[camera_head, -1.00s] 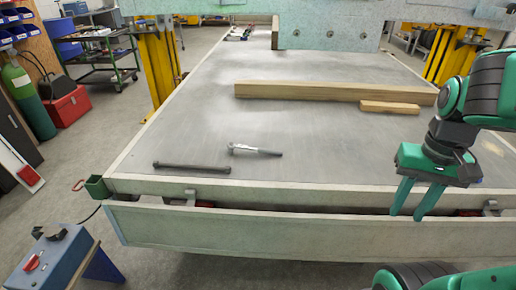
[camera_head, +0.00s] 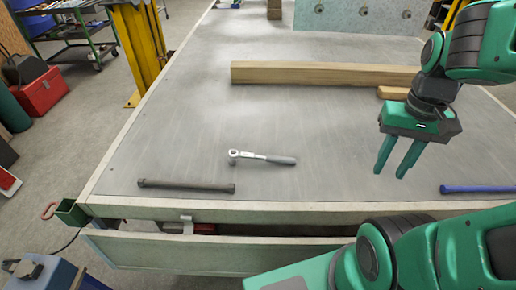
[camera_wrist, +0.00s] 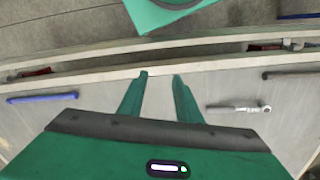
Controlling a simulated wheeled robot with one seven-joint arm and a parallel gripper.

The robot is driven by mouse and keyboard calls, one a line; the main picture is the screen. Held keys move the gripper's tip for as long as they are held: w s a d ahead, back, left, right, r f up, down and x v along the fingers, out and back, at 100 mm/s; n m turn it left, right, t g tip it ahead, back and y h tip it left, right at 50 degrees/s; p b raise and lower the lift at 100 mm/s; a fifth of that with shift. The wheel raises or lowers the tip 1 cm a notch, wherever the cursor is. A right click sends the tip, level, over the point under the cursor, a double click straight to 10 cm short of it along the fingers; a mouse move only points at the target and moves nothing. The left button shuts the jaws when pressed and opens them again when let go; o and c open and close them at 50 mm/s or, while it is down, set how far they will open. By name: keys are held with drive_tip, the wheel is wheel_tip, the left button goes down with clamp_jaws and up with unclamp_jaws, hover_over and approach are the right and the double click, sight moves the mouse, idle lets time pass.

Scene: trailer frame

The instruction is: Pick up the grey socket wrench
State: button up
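The grey socket wrench (camera_head: 262,158) lies flat on the trailer bed, its round head to the left and its darker handle to the right in the head view. In the wrist view the wrench (camera_wrist: 238,108) is right of the fingers. My gripper (camera_head: 390,172) is green, open and empty. It hangs above the bed, to the right of the wrench and apart from it. In the wrist view the two fingers (camera_wrist: 160,78) are spread with nothing between them.
A dark bar (camera_head: 186,186) lies left of the wrench near the front edge. A blue bar (camera_head: 478,189) lies at the right. A long wooden beam (camera_head: 310,73) and a short wood block (camera_head: 394,93) lie behind. The trailer's front rail (camera_head: 130,207) borders the bed.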

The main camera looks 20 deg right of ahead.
drive_tip(key=shift+w+a, duration=0.25)
drive_tip(key=shift+w, duration=0.3)
drive_tip(key=shift+o, duration=1.4)
drive_tip(key=shift+s+r, duration=0.1)
drive_tip(key=shift+s, duration=0.15)
drive_tip(key=m+t+y, duration=0.2)
drive_tip(key=m+y, duration=0.2)
drive_tip(key=m, duration=1.1)
hover_over(269, 156)
drive_tip(key=d, duration=0.2)
drive_tip(key=f, duration=1.7)
drive_tip(key=shift+s+a+f, duration=0.1)
drive_tip(key=shift+s+f, duration=0.1)
drive_tip(key=shift+s, duration=0.15)
drive_tip(key=shift+g, duration=0.3)
drive_tip(key=shift+d+x, duration=0.1)
drive_tip(key=shift+x, duration=1.25)
drive_tip(key=shift+d+x, duration=0.15)
drive_tip(key=shift+x, duration=1.25)
drive_tip(key=shift+s+f, duration=0.1)
drive_tip(key=shift+c, duration=0.7)
